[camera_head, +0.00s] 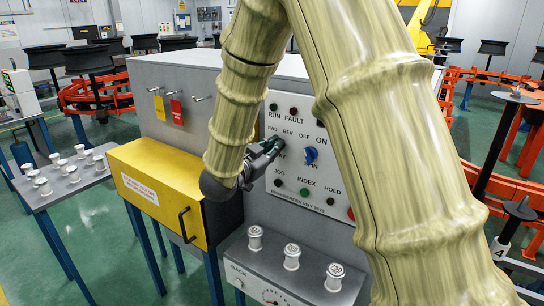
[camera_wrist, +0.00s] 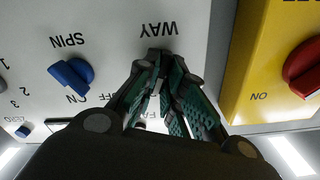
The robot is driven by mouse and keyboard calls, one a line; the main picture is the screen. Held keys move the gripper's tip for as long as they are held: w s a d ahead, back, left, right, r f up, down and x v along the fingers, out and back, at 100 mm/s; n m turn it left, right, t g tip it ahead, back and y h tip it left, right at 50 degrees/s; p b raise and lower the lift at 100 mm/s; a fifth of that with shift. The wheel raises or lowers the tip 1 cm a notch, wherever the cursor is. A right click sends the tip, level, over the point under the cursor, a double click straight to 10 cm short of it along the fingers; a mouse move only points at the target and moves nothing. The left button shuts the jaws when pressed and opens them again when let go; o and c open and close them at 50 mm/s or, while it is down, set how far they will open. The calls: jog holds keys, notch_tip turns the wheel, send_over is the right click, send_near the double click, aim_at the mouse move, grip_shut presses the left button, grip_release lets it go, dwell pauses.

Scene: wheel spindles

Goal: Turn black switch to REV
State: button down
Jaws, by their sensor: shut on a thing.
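My gripper (camera_head: 268,150) is at the left part of the white control panel (camera_head: 322,190), over the spot between the FWD and REV labels above and the WAY label below. In the wrist view my gripper (camera_wrist: 160,65) has its green-padded fingers closed together just by the WAY label, pressed close to the panel. The fingers are shut on the black switch. They hide nearly all of it, so its pointing direction cannot be told. The REV label shows just to the right of the gripper in the head view.
A blue SPIN switch (camera_head: 311,154) is close by on the right; it also shows in the wrist view (camera_wrist: 71,76). A red knob (camera_wrist: 304,68) sits on a yellow panel. A yellow drawer box (camera_head: 150,185) and white spools (camera_head: 291,257) are near my arm.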

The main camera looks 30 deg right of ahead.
jog(key=shift+m+b, duration=0.35)
jog(key=shift+m, duration=0.05)
jog(key=c, duration=1.5)
grip_release()
jog(key=shift+s+d, duration=0.1)
jog(key=v, duration=1.2)
jog(key=shift+f, duration=0.1)
